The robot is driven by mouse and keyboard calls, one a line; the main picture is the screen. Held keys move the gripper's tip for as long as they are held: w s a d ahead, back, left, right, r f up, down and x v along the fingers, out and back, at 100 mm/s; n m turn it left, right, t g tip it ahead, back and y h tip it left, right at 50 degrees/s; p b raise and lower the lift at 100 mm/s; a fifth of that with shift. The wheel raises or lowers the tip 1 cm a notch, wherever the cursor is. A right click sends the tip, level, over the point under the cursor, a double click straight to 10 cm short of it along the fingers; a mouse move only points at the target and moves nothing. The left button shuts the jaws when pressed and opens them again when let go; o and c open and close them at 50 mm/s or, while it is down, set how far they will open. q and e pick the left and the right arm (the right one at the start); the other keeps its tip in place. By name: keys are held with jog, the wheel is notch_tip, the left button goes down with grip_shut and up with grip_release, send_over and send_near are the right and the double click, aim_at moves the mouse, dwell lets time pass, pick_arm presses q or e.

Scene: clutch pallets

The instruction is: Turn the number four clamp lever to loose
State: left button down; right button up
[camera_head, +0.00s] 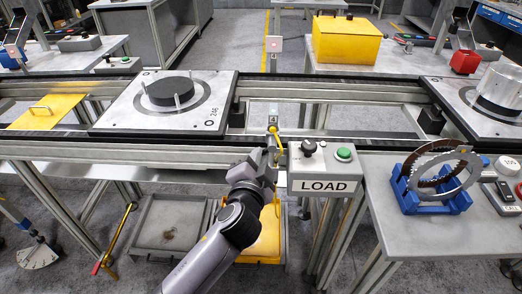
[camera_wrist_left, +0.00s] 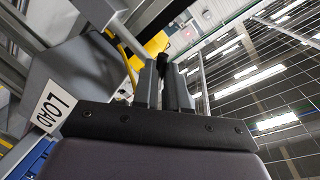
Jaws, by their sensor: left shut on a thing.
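The number four clamp lever is mostly hidden by my left gripper in the head view. A small tag (camera_head: 273,118), seemingly marked 4, stands on the conveyor's front rail, with a curved yellow part (camera_head: 275,130) just below it. My left gripper (camera_head: 273,150) is at this spot, left of the LOAD box. In the left wrist view, my left gripper (camera_wrist_left: 168,88) is shut on a dark lever, whose black end (camera_wrist_left: 162,61) shows between the fingertips. I cannot read the lever's setting. My right gripper is not in view.
The LOAD box (camera_head: 323,169), with a black knob and green button, stands close right of my gripper. A blue rack (camera_head: 430,199) with rings is on the right table. A pallet (camera_head: 168,103) with a black disc sits on the conveyor. A grey tray (camera_head: 170,228) lies below.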

pick_arm(q)
jog(key=shift+a+r+m+y+p, duration=0.15)
jog(key=shift+r+m+y+p, duration=0.25)
jog(key=shift+m, duration=0.7)
jog(key=shift+a+r+m+y+p, duration=0.25)
jog(key=shift+r+m, duration=0.25)
jog(key=shift+m, duration=0.6)
jog(key=shift+d, duration=0.1)
jog(key=c, duration=1.2)
grip_release()
jog(key=shift+w, duration=0.1)
jog(key=shift+o, duration=0.2)
